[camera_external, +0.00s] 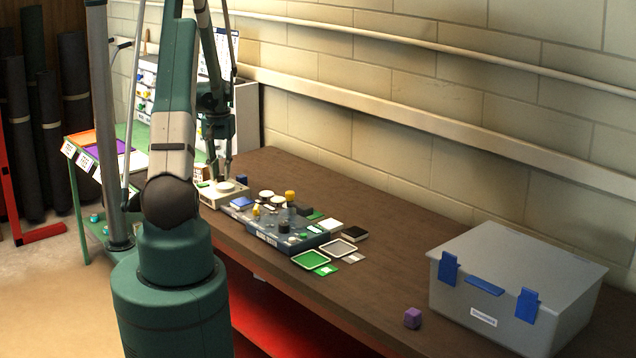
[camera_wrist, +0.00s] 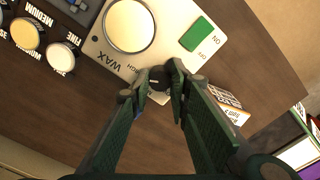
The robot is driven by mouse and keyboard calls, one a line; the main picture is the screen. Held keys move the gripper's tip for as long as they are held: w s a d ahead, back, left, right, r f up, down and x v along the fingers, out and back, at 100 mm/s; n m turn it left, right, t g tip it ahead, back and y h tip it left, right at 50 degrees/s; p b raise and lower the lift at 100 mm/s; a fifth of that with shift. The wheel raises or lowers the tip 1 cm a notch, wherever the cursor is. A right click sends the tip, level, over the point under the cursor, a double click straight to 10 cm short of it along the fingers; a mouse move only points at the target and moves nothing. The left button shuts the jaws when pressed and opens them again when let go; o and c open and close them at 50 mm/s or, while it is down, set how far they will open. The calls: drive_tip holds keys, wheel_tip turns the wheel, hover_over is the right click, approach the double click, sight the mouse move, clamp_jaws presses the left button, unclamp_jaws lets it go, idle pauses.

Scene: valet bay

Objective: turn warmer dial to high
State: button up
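The warmer (camera_wrist: 98,45) is a cream box with a round pale plate marked WAX and a green ON switch (camera_wrist: 197,34). Its small black dial (camera_wrist: 159,78) is at the near edge, with lettering that reads HIGH partly visible to its left. My gripper (camera_wrist: 157,74) has its dark green fingertips on either side of the dial, very close to it. I cannot tell whether both tips press on it. In the external view the warmer (camera_external: 228,197) stands at the table's far left end, with my gripper (camera_external: 227,172) coming down on it from above; the dial is hidden there.
A blue tray (camera_external: 262,236) crowded with tins and pots lies just right of the warmer. A green tray (camera_external: 311,260) and a grey tray (camera_external: 338,247) lie farther right. The table between is clear.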

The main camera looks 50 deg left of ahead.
sight(221, 174)
drive_tip(key=shift+n+b, duration=0.65)
drive_tip(key=shift+n, duration=0.05)
drive_tip(key=o, duration=0.9)
drive_tip(key=shift+r, duration=0.1)
drive_tip(key=shift+r, duration=5.9)
